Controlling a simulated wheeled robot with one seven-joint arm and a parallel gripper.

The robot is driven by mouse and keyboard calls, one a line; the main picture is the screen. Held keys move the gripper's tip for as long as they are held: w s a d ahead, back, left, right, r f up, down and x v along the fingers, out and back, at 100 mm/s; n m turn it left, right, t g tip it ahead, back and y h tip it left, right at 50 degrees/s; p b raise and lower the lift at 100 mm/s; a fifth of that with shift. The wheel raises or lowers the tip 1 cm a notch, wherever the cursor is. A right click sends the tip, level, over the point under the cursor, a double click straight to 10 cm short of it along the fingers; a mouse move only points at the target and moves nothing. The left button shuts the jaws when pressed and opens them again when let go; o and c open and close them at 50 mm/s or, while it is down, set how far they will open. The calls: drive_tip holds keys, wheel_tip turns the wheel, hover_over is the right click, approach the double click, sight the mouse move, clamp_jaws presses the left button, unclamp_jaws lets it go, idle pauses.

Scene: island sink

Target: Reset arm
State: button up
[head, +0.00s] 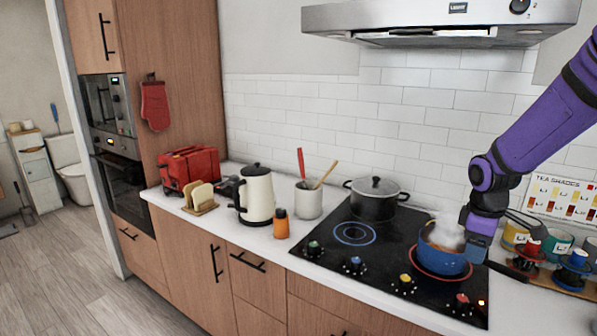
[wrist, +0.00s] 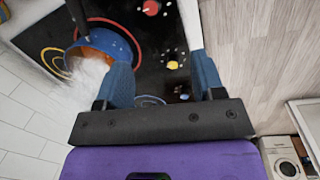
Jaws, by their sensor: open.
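My purple arm comes in from the right of the head view, and my gripper (head: 478,248) points down at the right edge of the blue pan. In the wrist view my gripper (wrist: 160,65) has its two blue fingers spread wide with nothing between them. The blue pan (head: 440,264) sits on a red-glowing ring of the black cooktop (head: 385,250), with orange contents and white steam. In the wrist view the blue pan (wrist: 122,46) lies beyond the left finger. I cannot tell whether the finger touches the pan.
A dark lidded pot (head: 374,200) stands at the back of the cooktop. A kettle (head: 256,196), red toaster (head: 190,167) and orange bottle (head: 281,224) stand to the left. Cups (head: 571,270) on a wooden board crowd the right. A range hood (head: 440,22) hangs above.

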drive_tip(key=s+a+r+m+t, duration=0.2)
drive_tip(key=s+a+r+m, duration=0.4)
drive_tip(key=s+r, duration=0.65)
drive_tip(key=s+a+r+m+t, duration=0.1)
drive_tip(key=s+a+r, duration=0.1)
drive_tip(key=s, duration=0.3)
drive_tip(key=s+a+r+m+t+y, duration=0.1)
drive_tip(key=s+a+r+m, duration=0.1)
drive_tip(key=s, duration=0.4)
drive_tip(key=shift+a+r+t, duration=0.15)
drive_tip(key=shift+r+t, duration=0.15)
drive_tip(key=shift+r, duration=0.6)
